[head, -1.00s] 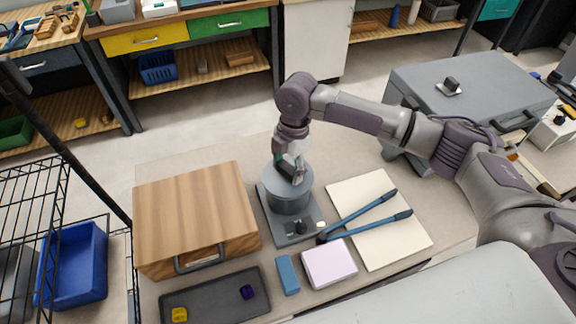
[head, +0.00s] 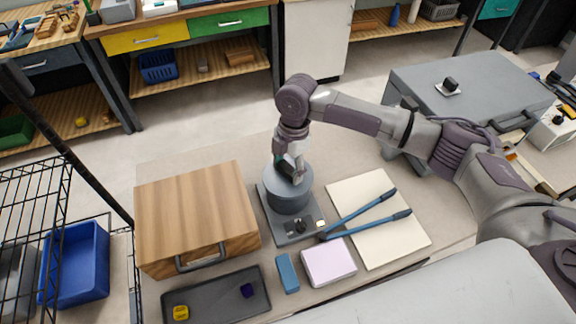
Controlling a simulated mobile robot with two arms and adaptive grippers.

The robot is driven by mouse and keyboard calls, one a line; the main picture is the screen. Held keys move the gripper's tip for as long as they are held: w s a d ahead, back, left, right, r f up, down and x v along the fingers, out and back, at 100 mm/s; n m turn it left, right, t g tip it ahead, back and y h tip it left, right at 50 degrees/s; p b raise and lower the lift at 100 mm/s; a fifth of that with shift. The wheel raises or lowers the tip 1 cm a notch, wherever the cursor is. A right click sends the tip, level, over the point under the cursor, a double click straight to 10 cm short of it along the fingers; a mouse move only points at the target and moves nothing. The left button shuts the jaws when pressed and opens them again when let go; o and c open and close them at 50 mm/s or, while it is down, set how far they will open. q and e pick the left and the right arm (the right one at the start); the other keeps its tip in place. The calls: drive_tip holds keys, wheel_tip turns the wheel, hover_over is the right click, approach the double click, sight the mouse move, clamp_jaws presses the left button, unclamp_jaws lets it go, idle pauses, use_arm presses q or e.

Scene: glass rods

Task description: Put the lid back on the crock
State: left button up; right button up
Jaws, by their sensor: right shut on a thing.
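The crock (head: 289,199) is a blue-grey cylinder standing upright on a dark grey base plate, between the wooden box and the cream board. A round lid (head: 272,177) of the same colour is at the crock's top. My right gripper (head: 292,177) points down over the lid and is shut on its dark knob, which the fingers largely hide. I cannot tell whether the lid is fully seated on the rim. My left gripper is not in view.
A wooden box (head: 195,212) stands close on the left. A dark tray (head: 215,300), a blue block (head: 287,273) and a lilac block (head: 329,262) lie in front.

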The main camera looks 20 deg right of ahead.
sight(291, 165)
drive_tip(key=shift+f, duration=0.55)
drive_tip(key=o, duration=1)
drive_tip(key=r+p, duration=0.5)
drive_tip(key=d+r+p, duration=0.1)
drive_tip(key=r+p, duration=0.2)
drive_tip(key=shift+w+r, duration=0.2)
wheel_tip(291, 165, up, 2)
drive_tip(key=shift+w+d+r, duration=0.1)
drive_tip(key=shift+r, duration=0.15)
